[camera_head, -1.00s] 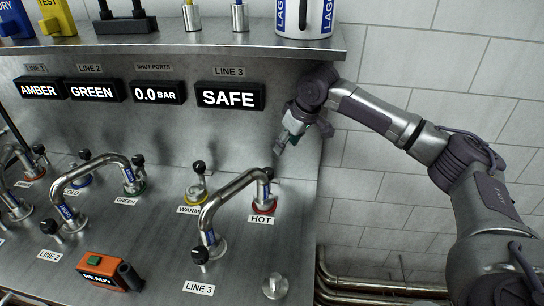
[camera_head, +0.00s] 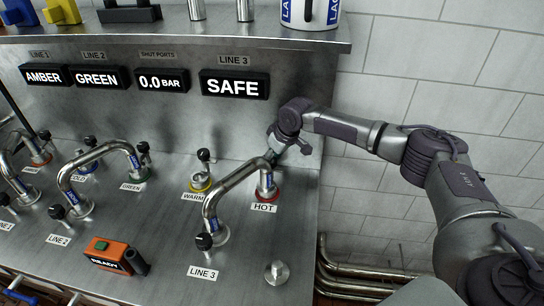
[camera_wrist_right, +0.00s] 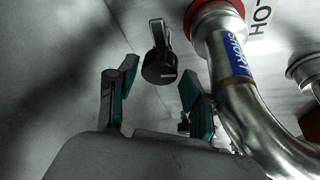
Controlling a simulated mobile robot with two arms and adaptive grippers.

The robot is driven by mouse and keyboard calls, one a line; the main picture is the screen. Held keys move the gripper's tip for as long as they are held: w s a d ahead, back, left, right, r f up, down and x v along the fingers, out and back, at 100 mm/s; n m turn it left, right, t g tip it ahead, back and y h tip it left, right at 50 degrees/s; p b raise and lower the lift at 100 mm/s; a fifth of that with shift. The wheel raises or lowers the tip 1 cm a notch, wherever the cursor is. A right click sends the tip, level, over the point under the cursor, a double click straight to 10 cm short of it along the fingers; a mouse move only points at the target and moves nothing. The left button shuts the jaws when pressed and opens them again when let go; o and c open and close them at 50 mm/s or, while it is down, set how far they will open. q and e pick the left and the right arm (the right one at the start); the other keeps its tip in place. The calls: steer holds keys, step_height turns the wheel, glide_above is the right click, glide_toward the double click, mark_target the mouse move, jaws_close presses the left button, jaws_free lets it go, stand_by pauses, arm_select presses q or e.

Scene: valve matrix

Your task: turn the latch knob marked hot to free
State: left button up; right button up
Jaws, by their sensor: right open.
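The latch knob marked hot shows in the right wrist view as a black round knob (camera_wrist_right: 160,66) on a metal stem, beside the red-ringed hot port (camera_wrist_right: 213,12). In the head view the red ring of the hot port (camera_head: 266,194) and the HOT label (camera_head: 264,208) show; the knob is mostly hidden behind my gripper. My right gripper (camera_head: 277,146) is at the upper back of the hot port. In the wrist view its green-padded fingers (camera_wrist_right: 157,92) are open and apart, with the knob beyond and between them, not visibly gripped. My left gripper is out of view.
A bent metal pipe marked SHORT (camera_wrist_right: 238,52) runs close beside the right-hand finger. The warm port (camera_head: 200,184) with its black knob stands to the left. The orange READY box (camera_head: 112,256) and a small metal knob (camera_head: 277,272) sit nearer the front.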

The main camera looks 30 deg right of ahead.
steer(key=shift+w+f, duration=0.15)
steer(key=shift+f, duration=0.15)
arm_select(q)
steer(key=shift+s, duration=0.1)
arm_select(e)
steer(key=c, duration=0.9)
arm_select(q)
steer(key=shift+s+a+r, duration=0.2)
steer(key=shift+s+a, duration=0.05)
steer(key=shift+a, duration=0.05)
arm_select(e)
steer(key=shift+o, duration=0.2)
steer(key=shift+n, duration=0.7)
steer(key=o, duration=0.9)
steer(key=shift+c, duration=0.2)
steer(key=shift+d+r+y, duration=0.1)
steer(key=shift+y, duration=0.2)
